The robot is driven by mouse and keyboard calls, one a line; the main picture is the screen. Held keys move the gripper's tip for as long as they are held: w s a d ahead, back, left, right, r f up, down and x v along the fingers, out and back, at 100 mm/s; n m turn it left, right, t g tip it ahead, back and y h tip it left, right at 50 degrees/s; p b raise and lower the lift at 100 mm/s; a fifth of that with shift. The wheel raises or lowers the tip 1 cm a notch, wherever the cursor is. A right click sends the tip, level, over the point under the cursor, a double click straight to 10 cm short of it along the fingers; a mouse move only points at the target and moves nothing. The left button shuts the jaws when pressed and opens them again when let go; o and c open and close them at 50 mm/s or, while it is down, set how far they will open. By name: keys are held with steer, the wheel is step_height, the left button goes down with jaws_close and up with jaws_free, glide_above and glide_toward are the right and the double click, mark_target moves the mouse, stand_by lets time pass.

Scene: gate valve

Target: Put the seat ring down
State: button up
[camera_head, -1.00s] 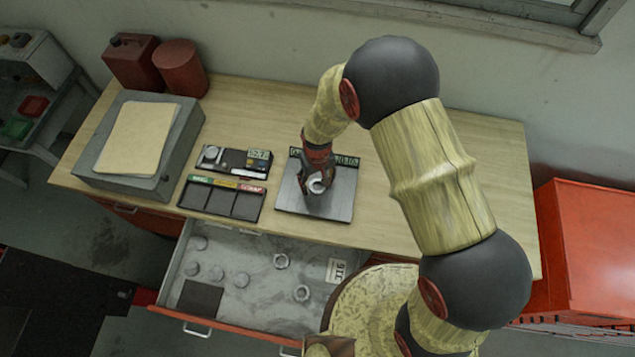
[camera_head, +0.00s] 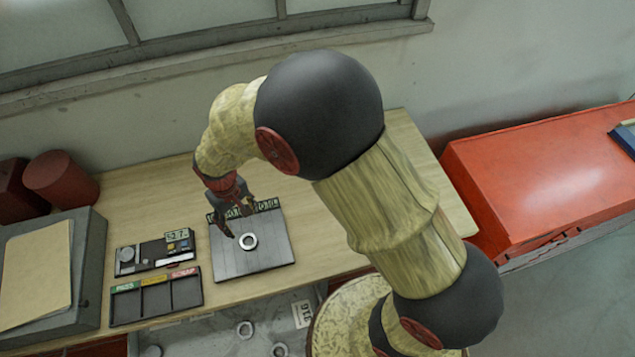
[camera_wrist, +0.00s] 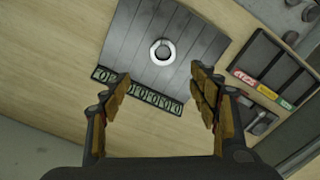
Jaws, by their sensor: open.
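The seat ring (camera_head: 248,241) is a small pale metal ring lying flat on a dark grey slatted plate (camera_head: 262,258) with a row of green-and-white number tiles along its back edge. In the wrist view the ring (camera_wrist: 152,51) lies near the middle of the plate (camera_wrist: 190,68). My gripper (camera_head: 240,217) is just behind and above the ring, apart from it. In the wrist view my gripper (camera_wrist: 160,98) has its two fingers spread wide, with nothing between them but the plate's tiled edge and bench below.
A sorting tray (camera_head: 155,298) with colour-labelled compartments and a gauge box (camera_head: 152,254) stand left of the plate. An open drawer (camera_head: 205,335) below holds more rings. A grey case (camera_head: 85,265) and red canisters (camera_head: 62,178) are at left, a red cabinet (camera_head: 545,190) at right.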

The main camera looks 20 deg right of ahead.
steer(key=s+d+r+m+t, duration=0.1)
steer(key=s+d+r, duration=0.1)
steer(key=d+r, duration=0.6)
steer(key=s+d+r+m+t, duration=0.1)
steer(key=d+r+t, duration=0.15)
steer(key=r, duration=0.95)
steer(key=s+d+r+m+t, duration=0.1)
steer(key=s+d+r, duration=0.3)
steer(key=s, duration=0.3)
steer(key=s+d+r+m+t, duration=0.1)
steer(key=s+d+r, duration=0.4)
steer(key=s+d, duration=0.1)
steer(key=shift+s+d+r+m, duration=0.25)
steer(key=shift+s+r+m, duration=0.05)
steer(key=shift+s, duration=0.1)
